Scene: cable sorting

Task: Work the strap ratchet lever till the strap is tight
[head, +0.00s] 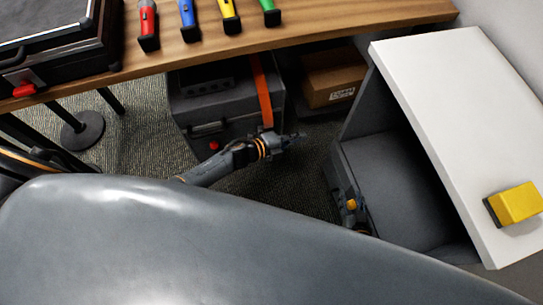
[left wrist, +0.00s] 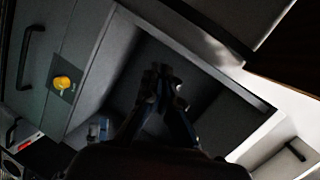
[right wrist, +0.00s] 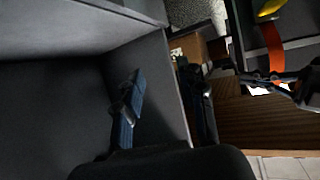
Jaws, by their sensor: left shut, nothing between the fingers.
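The orange strap (head: 262,88) runs down over the dark grey case (head: 190,100) under the wooden table in the head view. It also shows as an orange band in the right wrist view (right wrist: 272,45). My left gripper (head: 292,137) is shut and empty, just right of the strap's lower end; contact cannot be told. Its fingers show together in the left wrist view (left wrist: 164,75). The ratchet lever cannot be made out. My right gripper (right wrist: 162,76) is open, its fingers apart on either side of the grey cabinet's side panel.
The open grey cabinet (head: 385,165) with a white top (head: 440,90) stands at right, carrying a yellow block (head: 517,203). A cardboard box (head: 332,75) sits beside the case. The wooden table edge (head: 330,33) overhangs both.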

